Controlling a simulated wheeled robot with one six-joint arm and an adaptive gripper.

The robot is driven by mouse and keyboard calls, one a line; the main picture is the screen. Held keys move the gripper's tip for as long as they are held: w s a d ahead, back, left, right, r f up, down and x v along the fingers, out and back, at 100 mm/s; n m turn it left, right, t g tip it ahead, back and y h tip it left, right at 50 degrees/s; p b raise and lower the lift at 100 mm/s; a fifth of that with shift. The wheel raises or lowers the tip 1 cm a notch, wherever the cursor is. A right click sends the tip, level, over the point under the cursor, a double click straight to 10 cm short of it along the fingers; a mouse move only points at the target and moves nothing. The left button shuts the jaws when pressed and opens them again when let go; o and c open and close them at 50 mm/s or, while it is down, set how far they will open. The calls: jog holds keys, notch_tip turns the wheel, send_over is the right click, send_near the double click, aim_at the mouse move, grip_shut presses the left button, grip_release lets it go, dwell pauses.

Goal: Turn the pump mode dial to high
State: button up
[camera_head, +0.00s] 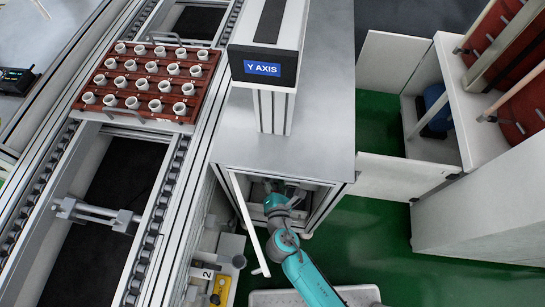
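My teal arm reaches from the bottom of the picture into an open cabinet (323,207) under the metal bench. My gripper (278,190) is at the arm's far end inside the cabinet opening, small and dark against the shaded interior. Its fingers cannot be made out, so I cannot tell whether it is open or holds anything. I cannot make out the pump mode dial; it may be hidden in the cabinet or behind my arm.
The cabinet's white door (244,216) stands open left of my arm. A "Y AXIS" box (263,68) stands on the bench (325,100). A red tray (108,113) of white pots sits on the conveyor (167,190). A blue object (437,108) is in the right-hand cabinet.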

jog(key=x, duration=0.8)
jog(key=shift+w, duration=0.25)
jog(key=shift+f, duration=0.15)
grip_shut()
